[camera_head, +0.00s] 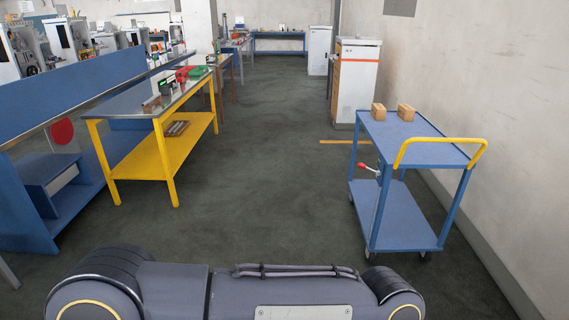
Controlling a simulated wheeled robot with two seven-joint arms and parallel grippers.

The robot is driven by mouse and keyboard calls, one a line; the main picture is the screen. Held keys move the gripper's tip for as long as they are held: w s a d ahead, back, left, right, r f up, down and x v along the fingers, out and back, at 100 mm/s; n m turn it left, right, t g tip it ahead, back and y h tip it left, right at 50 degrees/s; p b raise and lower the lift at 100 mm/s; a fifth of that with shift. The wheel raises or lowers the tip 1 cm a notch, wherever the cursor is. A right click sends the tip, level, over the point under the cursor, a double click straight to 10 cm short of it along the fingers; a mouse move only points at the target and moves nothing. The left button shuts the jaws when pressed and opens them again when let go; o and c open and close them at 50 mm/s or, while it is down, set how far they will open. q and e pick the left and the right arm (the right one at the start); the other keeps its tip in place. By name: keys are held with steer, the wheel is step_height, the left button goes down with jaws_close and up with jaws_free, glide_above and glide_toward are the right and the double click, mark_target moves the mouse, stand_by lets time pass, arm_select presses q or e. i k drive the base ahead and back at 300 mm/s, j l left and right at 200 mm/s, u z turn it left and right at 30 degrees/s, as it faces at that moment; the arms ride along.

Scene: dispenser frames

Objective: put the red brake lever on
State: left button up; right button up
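The red brake lever (364,166) is small and shows on the left side of a blue two-shelf trolley (410,152), between its top and lower shelves. Its red knob points to the left, and a short pale part joins it to the trolley's frame. It is too small here to tell its exact setting. The trolley stands on the floor at the right, with a yellow handle (440,140) along its near right end. Neither of my grippers is in view. Only grey links of my own body show along the bottom edge, well short of the trolley.
A yellow-legged table (160,150) with small items stands at the left, beside a blue bench (30,200). A white-and-orange cabinet (356,90) stands behind the trolley. The wall runs close along its right. The middle floor is clear.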

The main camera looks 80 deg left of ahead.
mark_target(361, 165)
steer(key=u, duration=2.1)
steer(key=i+l, duration=0.1)
steer(key=i, duration=1.05)
steer(key=i+l, duration=0.15)
steer(key=i, duration=1)
steer(key=i+l, duration=0.1)
steer(key=i, duration=1.05)
